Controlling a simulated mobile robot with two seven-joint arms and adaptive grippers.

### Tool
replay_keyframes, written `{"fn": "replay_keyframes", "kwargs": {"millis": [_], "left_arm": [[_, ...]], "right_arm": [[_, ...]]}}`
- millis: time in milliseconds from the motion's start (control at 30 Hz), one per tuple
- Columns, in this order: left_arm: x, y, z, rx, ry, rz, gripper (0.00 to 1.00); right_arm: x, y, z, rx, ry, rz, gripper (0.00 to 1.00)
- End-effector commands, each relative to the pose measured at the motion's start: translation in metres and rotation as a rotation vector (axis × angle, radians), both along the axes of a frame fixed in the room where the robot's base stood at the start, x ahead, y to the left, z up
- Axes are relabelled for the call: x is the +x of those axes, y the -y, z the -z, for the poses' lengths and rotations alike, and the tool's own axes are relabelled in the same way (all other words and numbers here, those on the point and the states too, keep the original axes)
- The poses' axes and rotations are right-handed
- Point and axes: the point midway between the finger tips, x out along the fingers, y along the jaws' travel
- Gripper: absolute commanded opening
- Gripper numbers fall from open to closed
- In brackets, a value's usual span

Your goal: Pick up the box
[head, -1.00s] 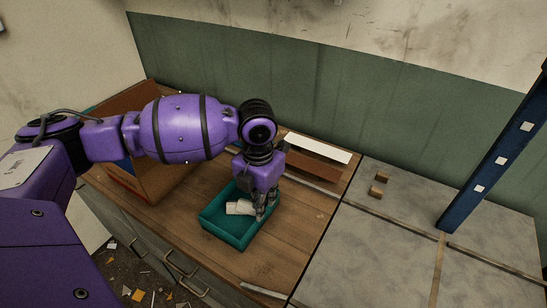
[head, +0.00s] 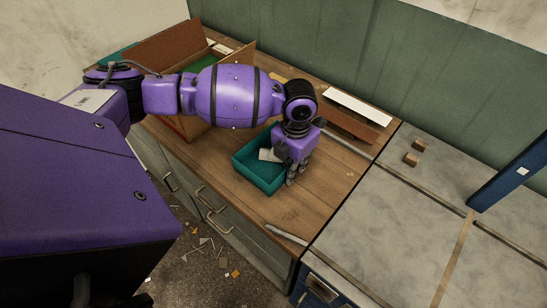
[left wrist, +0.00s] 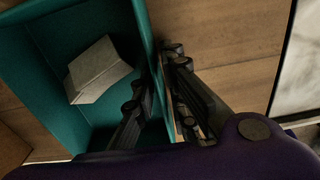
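The teal open-topped box (head: 259,177) stands on the wooden worktop, with a pale block (head: 266,155) lying inside it. My left gripper (head: 292,177) points down at the box's right side. In the left wrist view the teal box (left wrist: 30,60) fills the left part, with the pale block (left wrist: 97,72) in it. There, the fingers of my left gripper (left wrist: 158,85) straddle the box's right wall, one side inside and the other outside. The fingertips are close to the wall, but I cannot tell whether they press on it. My right gripper is not in view.
A large brown open carton (head: 180,42) stands behind my left arm. A white strip (head: 359,106) lies at the back of the worktop. Free wood lies in front of the box.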

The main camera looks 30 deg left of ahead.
Motion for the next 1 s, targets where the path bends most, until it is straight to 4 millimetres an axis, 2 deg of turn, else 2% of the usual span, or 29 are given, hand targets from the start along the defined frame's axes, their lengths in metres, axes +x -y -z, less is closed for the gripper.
{"fn": "replay_keyframes", "kwargs": {"millis": [100,667,967,1000], "left_arm": [[0.000,0.000,0.000,0.000,0.000,0.000,0.00],[0.001,0.000,-0.004,0.000,0.003,0.000,0.00],[0.002,0.000,-0.034,-0.002,0.005,0.000,0.00],[-0.003,0.000,-0.038,-0.001,0.003,0.001,0.00]], "right_arm": [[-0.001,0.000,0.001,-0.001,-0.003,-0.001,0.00],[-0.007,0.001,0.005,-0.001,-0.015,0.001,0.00],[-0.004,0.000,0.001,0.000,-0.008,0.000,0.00],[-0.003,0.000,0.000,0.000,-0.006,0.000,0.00]]}}
